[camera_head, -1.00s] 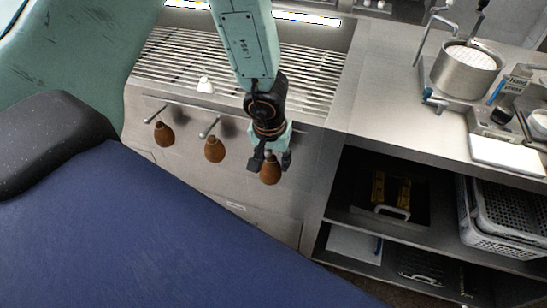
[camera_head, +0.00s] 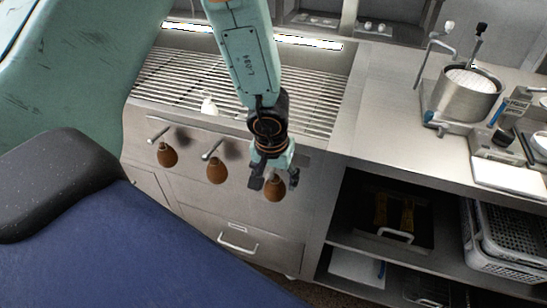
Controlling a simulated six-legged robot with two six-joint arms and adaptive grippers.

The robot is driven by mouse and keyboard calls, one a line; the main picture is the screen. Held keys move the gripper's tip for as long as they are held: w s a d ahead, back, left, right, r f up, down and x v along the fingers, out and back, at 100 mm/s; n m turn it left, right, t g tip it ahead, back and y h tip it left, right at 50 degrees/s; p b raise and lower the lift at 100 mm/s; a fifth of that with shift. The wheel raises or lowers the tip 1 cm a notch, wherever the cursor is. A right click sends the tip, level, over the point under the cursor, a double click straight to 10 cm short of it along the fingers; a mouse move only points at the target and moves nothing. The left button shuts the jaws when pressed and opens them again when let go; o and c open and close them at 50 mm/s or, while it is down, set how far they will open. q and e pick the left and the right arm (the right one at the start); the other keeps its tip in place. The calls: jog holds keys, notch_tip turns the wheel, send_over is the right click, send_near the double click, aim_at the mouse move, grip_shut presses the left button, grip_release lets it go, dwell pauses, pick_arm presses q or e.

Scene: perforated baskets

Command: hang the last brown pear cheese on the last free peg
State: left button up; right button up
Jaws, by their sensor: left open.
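Three brown pear cheeses hang in a row along the front of the steel counter. The left cheese (camera_head: 167,155) hangs below the left peg (camera_head: 158,135). The middle cheese (camera_head: 217,171) hangs below the middle peg (camera_head: 211,149). The right cheese (camera_head: 275,189) is below my left gripper (camera_head: 274,182), whose fingers are open beside its upper part. The peg for the right cheese is hidden behind the gripper, so I cannot tell how the cheese is held up. My right gripper is not in view.
A slatted drain rack (camera_head: 180,85) covers the counter top, with a small white object (camera_head: 208,105) at its front edge. A steel pot (camera_head: 464,95) stands at right. Grey perforated baskets (camera_head: 505,235) sit on the shelf below. A drawer handle (camera_head: 238,240) is under the cheeses.

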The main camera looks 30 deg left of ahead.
pick_arm(q)
jog(key=r, duration=0.3)
jog(key=s+r, duration=0.1)
jog(key=r, duration=0.6)
jog(key=shift+s+d, duration=0.25)
jog(key=shift+s, duration=0.15)
